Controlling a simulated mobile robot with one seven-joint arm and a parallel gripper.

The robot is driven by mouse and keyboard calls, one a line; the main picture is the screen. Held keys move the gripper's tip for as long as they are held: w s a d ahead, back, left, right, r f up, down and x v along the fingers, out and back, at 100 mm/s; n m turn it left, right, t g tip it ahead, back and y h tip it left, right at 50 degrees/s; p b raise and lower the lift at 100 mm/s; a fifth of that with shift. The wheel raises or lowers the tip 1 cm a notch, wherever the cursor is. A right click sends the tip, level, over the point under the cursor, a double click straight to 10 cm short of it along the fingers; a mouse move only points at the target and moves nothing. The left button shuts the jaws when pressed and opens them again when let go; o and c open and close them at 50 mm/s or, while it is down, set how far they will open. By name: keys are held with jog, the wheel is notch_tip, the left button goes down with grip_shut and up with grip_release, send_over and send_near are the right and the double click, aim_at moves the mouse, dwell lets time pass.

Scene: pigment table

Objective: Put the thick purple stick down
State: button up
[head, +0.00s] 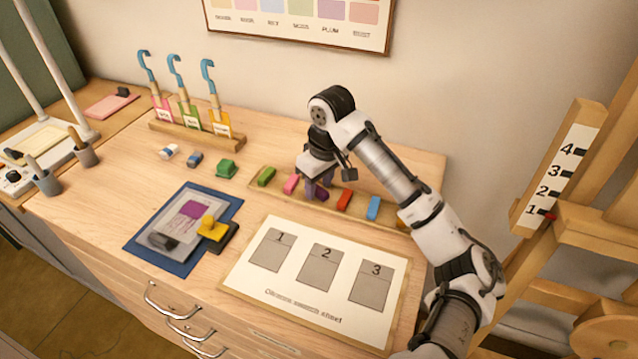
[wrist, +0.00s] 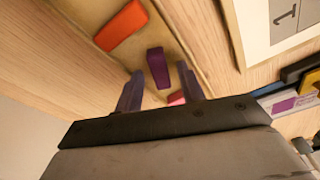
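The thick purple stick (wrist: 157,68) lies in the wooden tray (head: 262,192), between an orange-red stick (wrist: 121,26) and a pink stick (wrist: 177,98) in the wrist view. My gripper (wrist: 160,82) is open above the tray. Its two dark purplish fingers stand apart, with a visible gap on each side of the purple stick. In the head view my gripper (head: 318,190) reaches down at the middle of the tray. There its fingers and the purple stick are hard to tell apart.
The tray also holds green (head: 266,176) and blue (head: 373,208) sticks. A numbered sheet (head: 318,310) lies in front. A blue mat (head: 150,235) with a yellow stamp (head: 212,228) lies to the left. A rack (head: 190,134) with blue-hooked tools stands behind, and an easel (head: 575,195) at right.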

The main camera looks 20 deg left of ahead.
aim_at(325, 193)
notch_tip(325, 193, up, 12)
jog(key=d+b, duration=0.1)
jog(key=shift+s+d, duration=0.3)
jog(key=shift+s, duration=0.1)
jog(key=shift+f, duration=0.15)
